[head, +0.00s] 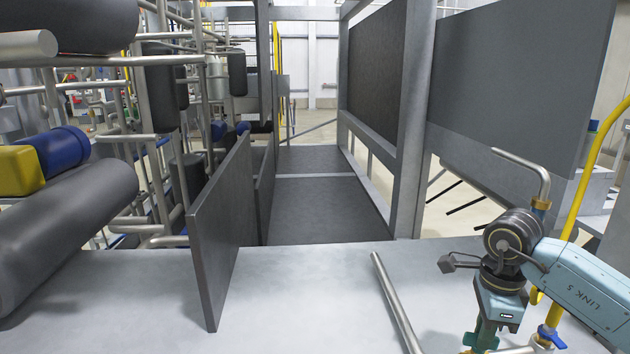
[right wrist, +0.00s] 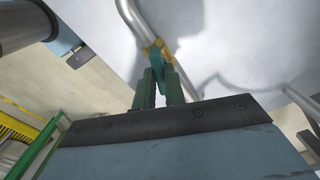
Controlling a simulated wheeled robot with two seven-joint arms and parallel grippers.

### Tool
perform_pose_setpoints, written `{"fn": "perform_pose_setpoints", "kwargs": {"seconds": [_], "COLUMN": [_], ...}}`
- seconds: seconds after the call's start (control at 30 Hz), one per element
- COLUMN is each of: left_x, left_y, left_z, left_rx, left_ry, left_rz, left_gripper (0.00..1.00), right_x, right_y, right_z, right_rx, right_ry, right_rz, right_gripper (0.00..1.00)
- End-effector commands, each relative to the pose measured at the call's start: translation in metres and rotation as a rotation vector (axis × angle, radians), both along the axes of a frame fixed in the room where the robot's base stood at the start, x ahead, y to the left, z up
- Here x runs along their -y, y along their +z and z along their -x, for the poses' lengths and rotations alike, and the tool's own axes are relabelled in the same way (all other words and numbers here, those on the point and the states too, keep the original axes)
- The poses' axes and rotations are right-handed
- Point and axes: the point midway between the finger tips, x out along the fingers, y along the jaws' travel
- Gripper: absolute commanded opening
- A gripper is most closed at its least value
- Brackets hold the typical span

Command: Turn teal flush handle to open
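The teal handle (right wrist: 159,61) shows in the right wrist view, at a yellow fitting (right wrist: 152,49) on a bent metal pipe. My right gripper (right wrist: 160,80) has its two green fingers close together, with a narrow gap between them. The fingertips are at the handle and overlap it in the picture. I cannot tell whether they grip it or only stand around it. In the head view my right gripper (head: 483,338) points down at the lower right edge, and its fingertips are cut off. I cannot make out the handle there. My left gripper is not in view.
A blue valve lever (head: 552,337) on a yellow pipe (head: 585,165) is close to the right of my right gripper. A bent grey pipe (head: 541,180) rises behind my wrist. A slanted rod (head: 397,302) and an upright dark panel (head: 222,230) stand left along the pale surface (head: 310,300).

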Motion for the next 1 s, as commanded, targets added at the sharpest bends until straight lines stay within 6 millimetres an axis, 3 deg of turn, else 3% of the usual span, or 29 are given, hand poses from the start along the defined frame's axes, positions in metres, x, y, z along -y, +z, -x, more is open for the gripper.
{"fn": "perform_pose_setpoints", "kwargs": {"seconds": [0.27,0.57,0.6,0.8,1.0], "left_x": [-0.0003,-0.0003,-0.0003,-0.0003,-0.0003], "left_y": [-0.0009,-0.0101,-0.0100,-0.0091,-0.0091], "left_z": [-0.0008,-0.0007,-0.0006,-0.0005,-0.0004], "left_rx": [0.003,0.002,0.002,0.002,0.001], "left_ry": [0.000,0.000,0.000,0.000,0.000], "left_rz": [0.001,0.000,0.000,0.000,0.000], "left_gripper": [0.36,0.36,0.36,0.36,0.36], "right_x": [0.0002,0.0002,0.0001,-0.0002,-0.0002], "right_y": [0.0000,-0.0002,0.0000,0.0004,0.0002], "right_z": [-0.0002,-0.0005,-0.0004,-0.0002,-0.0002], "right_rx": [0.001,0.002,0.002,0.001,0.000], "right_ry": [0.021,0.354,0.371,0.365,0.363], "right_rz": [0.000,0.000,0.000,-0.001,0.000], "right_gripper": [0.00,0.00,0.13,0.39,0.40]}}
